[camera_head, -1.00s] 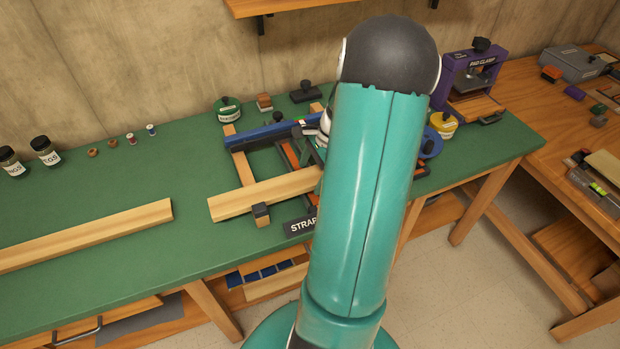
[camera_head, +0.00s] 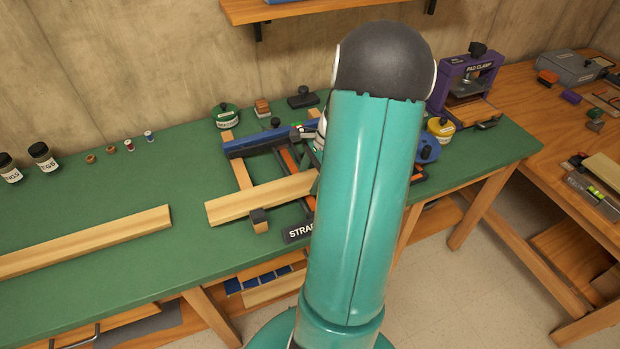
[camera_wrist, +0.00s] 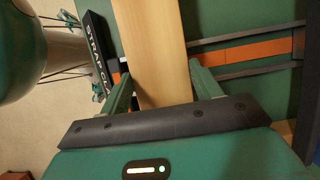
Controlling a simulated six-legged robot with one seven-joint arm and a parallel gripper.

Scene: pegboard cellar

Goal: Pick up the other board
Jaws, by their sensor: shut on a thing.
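One pale wooden board (camera_head: 260,198) lies across the strap clamp (camera_head: 293,233), its right end hidden behind my arm in the head view. The other board (camera_head: 90,240) lies to the left on the green bench, apart from the clamp and from my gripper. In the wrist view, my gripper (camera_wrist: 162,78) has its green fingers on either side of the clamp's board (camera_wrist: 158,45) and is shut on it. The clamp's label (camera_wrist: 95,50) is to the left of this board, with an orange strip (camera_wrist: 240,49) to the right. My arm hides the gripper in the head view.
A blue bar (camera_head: 268,139) lies behind the held board. A green tin (camera_head: 227,115), a yellow tin (camera_head: 441,129) and a purple pad clamp (camera_head: 465,75) stand farther back. Jars stand at the left (camera_head: 43,156). Green bench top (camera_head: 110,190) is clear behind the left board.

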